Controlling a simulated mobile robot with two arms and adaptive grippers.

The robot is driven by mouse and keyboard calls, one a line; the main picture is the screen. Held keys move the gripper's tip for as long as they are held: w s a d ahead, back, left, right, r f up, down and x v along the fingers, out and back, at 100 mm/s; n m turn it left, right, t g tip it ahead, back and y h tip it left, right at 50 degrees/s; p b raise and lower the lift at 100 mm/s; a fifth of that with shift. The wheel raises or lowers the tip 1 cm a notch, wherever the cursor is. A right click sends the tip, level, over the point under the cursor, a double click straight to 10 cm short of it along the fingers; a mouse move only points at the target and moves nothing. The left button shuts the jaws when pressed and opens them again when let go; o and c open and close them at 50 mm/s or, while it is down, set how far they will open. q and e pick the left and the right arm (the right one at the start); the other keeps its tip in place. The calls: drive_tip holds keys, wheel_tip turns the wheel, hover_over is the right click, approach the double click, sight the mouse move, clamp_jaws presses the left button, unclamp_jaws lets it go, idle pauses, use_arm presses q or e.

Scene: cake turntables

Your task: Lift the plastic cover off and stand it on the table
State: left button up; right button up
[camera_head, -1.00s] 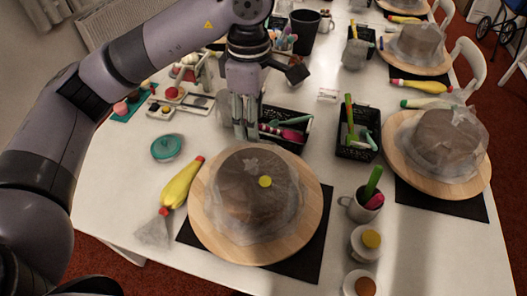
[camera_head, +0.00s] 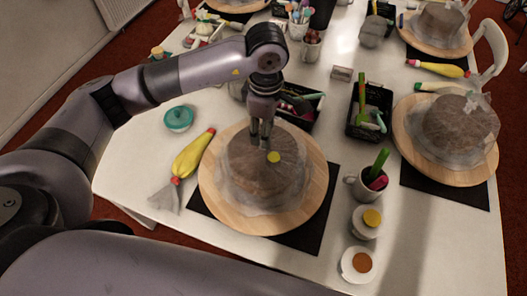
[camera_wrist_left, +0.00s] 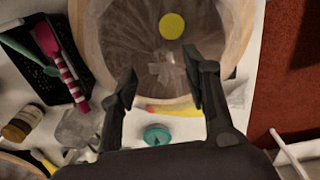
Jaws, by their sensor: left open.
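The plastic cover (camera_head: 258,178) is a clear, crinkled sheet draped over a brown cake on a round wooden turntable (camera_head: 222,209). A yellow disc (camera_head: 274,157) sits on top of it. My left gripper (camera_head: 262,143) is above the back part of the cover, pointing down, close to the yellow disc. In the left wrist view its fingers (camera_wrist_left: 165,92) are apart with nothing between them but the view of the cover (camera_wrist_left: 140,40) below. Whether the fingertips touch the cover I cannot tell. My right gripper is not in view.
A yellow piping bag (camera_head: 193,154) and a teal lidded pot (camera_head: 178,118) lie to the left. A mug with tools (camera_head: 367,187) and small pots (camera_head: 366,223) stand to the right. Another covered cake (camera_head: 450,128) is further right. Black baskets (camera_head: 369,125) stand behind.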

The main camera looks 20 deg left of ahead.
sight(264, 156)
use_arm(q)
drive_tip(key=f, duration=0.1)
drive_tip(key=f+p, duration=0.1)
drive_tip(key=f, duration=0.1)
drive_tip(key=f+p, duration=0.1)
drive_tip(key=shift+s+a+f, duration=0.1)
drive_tip(key=shift+a+f, duration=0.15)
drive_tip(key=shift+f, duration=0.25)
drive_tip(key=shift+c, duration=0.4)
clamp_jaws()
